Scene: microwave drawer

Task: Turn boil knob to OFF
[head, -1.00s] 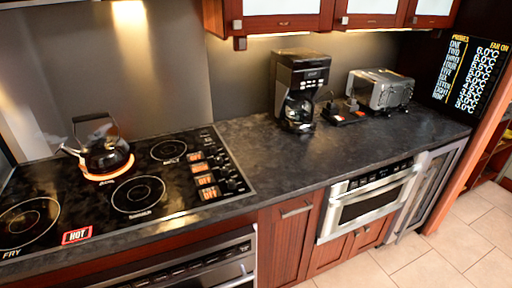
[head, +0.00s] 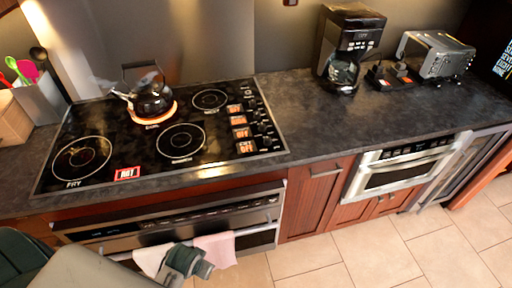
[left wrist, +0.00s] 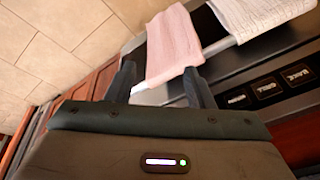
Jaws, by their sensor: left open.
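The black cooktop (head: 100,130) has a column of dark knobs (head: 262,128) along its right side. Orange displays (head: 239,121) sit beside them; some appear to read OFF, but the knob names are too small to read surely. A dark kettle (head: 152,98) stands on a glowing orange burner (head: 140,117) at the back. My left gripper (head: 190,262) is low in front of the oven, below the cooktop and well apart from the knobs. In the left wrist view (left wrist: 159,68) its fingers are apart, with a pink towel beyond them. My right gripper is not seen.
A pink towel (head: 215,250) and a white towel (head: 153,259) hang on the oven handle (head: 130,254) near my left gripper. A red HOT sign (head: 127,174) shows at the cooktop front. A coffee maker (head: 347,45) and toaster (head: 437,54) stand right. The counter (head: 310,125) beside the knobs is clear.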

